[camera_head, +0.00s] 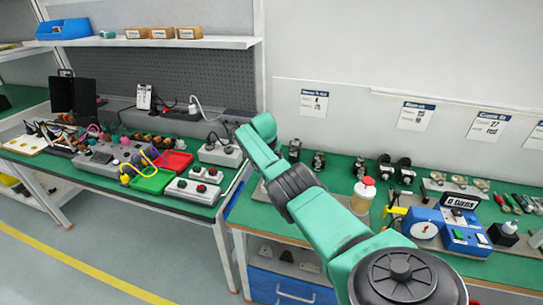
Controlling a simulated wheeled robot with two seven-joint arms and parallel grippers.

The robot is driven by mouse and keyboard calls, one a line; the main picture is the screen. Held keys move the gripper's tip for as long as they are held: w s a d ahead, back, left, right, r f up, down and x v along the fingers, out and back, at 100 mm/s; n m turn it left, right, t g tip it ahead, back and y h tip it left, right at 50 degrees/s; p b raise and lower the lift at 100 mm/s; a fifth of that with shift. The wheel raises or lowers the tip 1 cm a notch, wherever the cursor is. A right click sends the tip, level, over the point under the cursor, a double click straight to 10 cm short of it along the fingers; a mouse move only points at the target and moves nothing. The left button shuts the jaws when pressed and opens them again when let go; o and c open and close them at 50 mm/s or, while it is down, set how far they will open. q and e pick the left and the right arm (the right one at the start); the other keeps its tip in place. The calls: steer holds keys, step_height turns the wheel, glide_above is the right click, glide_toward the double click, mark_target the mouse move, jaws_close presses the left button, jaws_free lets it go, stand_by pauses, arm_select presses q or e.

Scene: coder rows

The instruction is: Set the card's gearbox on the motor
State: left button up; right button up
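Printed cards hang on the wall above the right bench: one card (314,102) at left, another card (415,116) and a third card (489,125) further right. Their text is mostly too small to read. Several small dark units stand along the back of the green bench, among them one unit (295,150) and another unit (384,167). I cannot tell which is a gearbox or a motor. One green and black arm of mine reaches from the lower right up to the left, across the bench. No gripper fingers can be made out.
A blue device (455,232) and a jar with a red lid (363,195) stand on the right bench (270,218). The left bench holds a green tray (152,181), a red tray (176,162) and grey boxes with buttons (194,191). A floor gap separates the benches.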

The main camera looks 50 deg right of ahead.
steer(key=shift+f, duration=0.25)
stand_by(0.3)
steer(key=o, duration=1.4)
steer(key=shift+a, duration=0.1)
steer(key=shift+a+r+p, duration=0.15)
steer(key=shift+r+p, duration=0.35)
steer(key=shift+r, duration=0.05)
steer(key=p+v, duration=0.2)
steer(key=shift+s+r, duration=0.1)
steer(key=shift+r, duration=0.25)
steer(key=b+v, duration=0.1)
steer(key=v, duration=1)
steer(key=shift+b, duration=0.3)
